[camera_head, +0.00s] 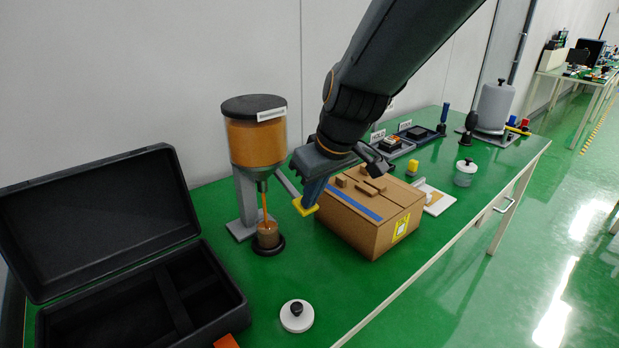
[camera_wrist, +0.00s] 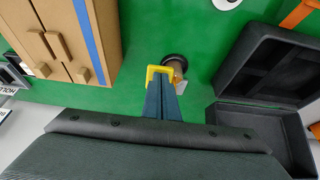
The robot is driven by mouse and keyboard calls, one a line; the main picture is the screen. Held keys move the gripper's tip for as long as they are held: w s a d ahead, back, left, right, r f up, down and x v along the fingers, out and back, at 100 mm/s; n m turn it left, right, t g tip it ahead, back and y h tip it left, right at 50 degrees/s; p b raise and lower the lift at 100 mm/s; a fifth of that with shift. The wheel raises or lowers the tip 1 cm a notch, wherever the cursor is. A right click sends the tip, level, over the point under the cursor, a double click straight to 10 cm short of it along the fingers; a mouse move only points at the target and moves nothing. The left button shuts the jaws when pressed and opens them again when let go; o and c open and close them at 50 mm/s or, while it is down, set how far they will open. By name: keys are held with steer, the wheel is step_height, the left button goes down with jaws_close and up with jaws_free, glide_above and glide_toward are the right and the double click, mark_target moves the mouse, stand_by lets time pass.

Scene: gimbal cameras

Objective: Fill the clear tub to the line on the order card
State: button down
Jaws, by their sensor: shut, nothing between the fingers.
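The clear tub (camera_head: 268,236) stands on a round black base under the dispenser (camera_head: 255,140), which holds orange-brown material. An orange stream falls from the spout (camera_head: 263,185) into the tub. Brown-orange content shows inside the tub, but I cannot read its exact level. My gripper (camera_head: 309,196) is shut and empty, its dark blue fingers at the yellow lever end (camera_head: 304,207) right of the spout. In the wrist view the yellow piece (camera_wrist: 155,69) frames the fingertips (camera_wrist: 160,85), and the tub (camera_wrist: 178,70) is partly hidden behind. I cannot identify the order card for certain.
A cardboard box (camera_head: 370,222) stands close right of my gripper. An open black case (camera_head: 130,295) lies at left. A white lid (camera_head: 297,316) lies near the front edge. A white-lidded jar (camera_head: 465,173) and a white board (camera_head: 437,199) are farther right.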

steer(key=shift+r+p, duration=0.6)
steer(key=shift+r, duration=0.2)
steer(key=shift+s+d+r+p, duration=0.1)
steer(key=shift+r+p, duration=0.35)
steer(key=shift+r, duration=0.2)
steer(key=v, duration=1.2)
steer(key=shift+s+d+p, duration=0.3)
steer(key=shift+r, duration=0.2)
steer(key=shift+g+h, duration=0.4)
steer(key=shift+g, duration=0.2)
steer(key=w+r+p, duration=0.1)
steer(key=w+a+r+p, duration=0.1)
steer(key=p, duration=0.1)
steer(key=w+a+r+p, duration=0.1)
steer(key=r, duration=0.1)
steer(key=shift+a+r+p, duration=0.1)
steer(key=shift+p, duration=0.2)
